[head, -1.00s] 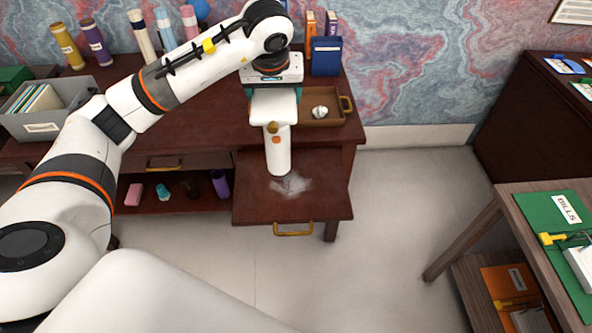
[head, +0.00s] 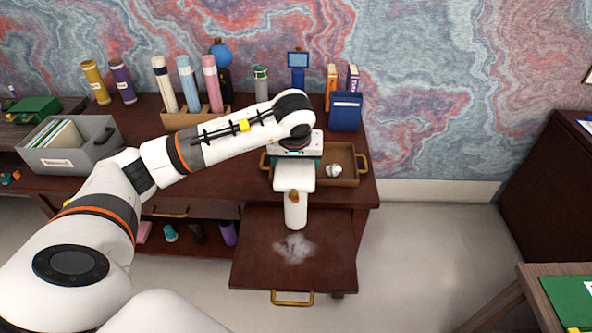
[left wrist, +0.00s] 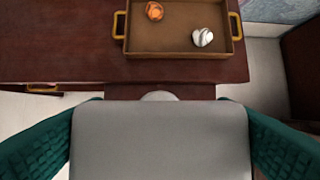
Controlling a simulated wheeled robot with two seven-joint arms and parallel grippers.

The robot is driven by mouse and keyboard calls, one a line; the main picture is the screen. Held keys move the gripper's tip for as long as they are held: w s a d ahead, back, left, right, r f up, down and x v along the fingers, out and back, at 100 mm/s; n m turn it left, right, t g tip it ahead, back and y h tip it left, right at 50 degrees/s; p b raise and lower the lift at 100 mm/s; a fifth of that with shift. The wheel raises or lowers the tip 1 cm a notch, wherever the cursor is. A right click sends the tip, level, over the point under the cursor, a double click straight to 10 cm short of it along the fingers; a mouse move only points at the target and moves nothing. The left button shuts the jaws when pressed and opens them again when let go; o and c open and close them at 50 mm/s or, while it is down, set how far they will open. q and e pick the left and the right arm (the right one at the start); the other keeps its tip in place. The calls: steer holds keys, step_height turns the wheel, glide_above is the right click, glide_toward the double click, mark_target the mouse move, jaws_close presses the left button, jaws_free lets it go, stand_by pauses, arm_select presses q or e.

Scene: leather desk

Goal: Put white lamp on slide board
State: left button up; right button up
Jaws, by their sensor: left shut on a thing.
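The white lamp (head: 295,208) has a wide block-like top and a rounded stem below. My left gripper (head: 297,166) is shut on its top, from above. In the left wrist view the lamp's pale grey top (left wrist: 160,140) fills the space between the two green fingers. The slide board (head: 262,260) is a dark wood panel pulled out from the desk, with a brass handle in front and a pale smudge on it. The lamp appears upright over the board's back part. I cannot tell whether its lower end touches. My right gripper is not in view.
A brown tray (head: 345,180) with brass handles lies on the desk behind the lamp; it holds a white ball and an orange item. A grey bin (head: 88,150) is at the left. The slide board's front is clear.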

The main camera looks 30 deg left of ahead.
arm_select(q)
step_height(320, 180, down, 3)
steer(key=shift+f+p, duration=0.1)
steer(key=shift+p, duration=0.2)
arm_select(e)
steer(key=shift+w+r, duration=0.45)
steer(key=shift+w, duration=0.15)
arm_select(q)
steer(key=shift+f, duration=0.1)
steer(key=o, duration=1.6)
steer(key=shift+o, duration=0.2)
steer(key=shift+r, duration=0.2)
steer(key=shift+d+r, duration=0.1)
steer(key=shift+r, duration=0.15)
steer(key=b+v, duration=0.2)
steer(key=v, duration=0.9)
steer(key=shift+s+r, duration=0.1)
steer(key=shift+r, duration=0.05)
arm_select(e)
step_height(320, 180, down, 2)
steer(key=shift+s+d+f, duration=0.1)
